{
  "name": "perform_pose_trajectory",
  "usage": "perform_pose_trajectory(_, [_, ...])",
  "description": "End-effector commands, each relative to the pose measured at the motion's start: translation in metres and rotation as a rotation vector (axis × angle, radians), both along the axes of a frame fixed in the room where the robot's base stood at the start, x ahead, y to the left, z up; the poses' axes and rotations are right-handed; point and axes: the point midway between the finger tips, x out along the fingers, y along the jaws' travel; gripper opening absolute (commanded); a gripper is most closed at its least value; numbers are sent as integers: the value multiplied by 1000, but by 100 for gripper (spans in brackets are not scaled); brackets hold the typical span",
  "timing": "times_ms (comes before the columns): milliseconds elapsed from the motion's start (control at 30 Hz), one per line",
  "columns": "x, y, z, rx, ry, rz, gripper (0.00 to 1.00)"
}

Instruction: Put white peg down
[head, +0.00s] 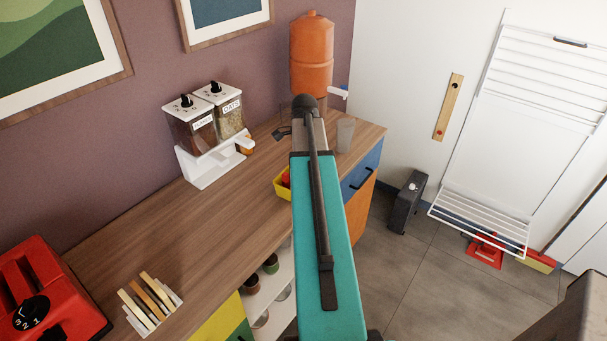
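I cannot make out a white peg anywhere in the head view. My teal arm reaches away over the wooden counter (205,240) and hides part of it. Only a small dark part of my gripper (283,133) shows, left of the arm's far end and above the back of the counter. The arm covers the rest of it. Its fingers cannot be made out, so I cannot tell whether it is open, shut or holding anything.
A white dispenser (205,163) with two jars, an orange water tank (311,55), a grey cup (345,135) and a yellow bin (281,184) stand near the arm. Mid-counter is clear.

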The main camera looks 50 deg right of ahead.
Motion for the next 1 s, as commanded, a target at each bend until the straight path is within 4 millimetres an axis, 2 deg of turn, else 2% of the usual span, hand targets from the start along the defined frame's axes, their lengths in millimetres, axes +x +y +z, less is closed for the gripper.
perform_pose_trajectory(433, [0, 0, -7, 0, 0, -1, 0])
perform_pose_trajectory(467, [0, 0, -7, 0, 0, -1, 20])
perform_pose_trajectory(500, [0, 0, -7, 0, 0, -1, 23])
perform_pose_trajectory(833, [0, 0, -5, 0, 0, -1, 23])
perform_pose_trajectory(1000, [0, -1, 4, 0, 0, -1, 23])
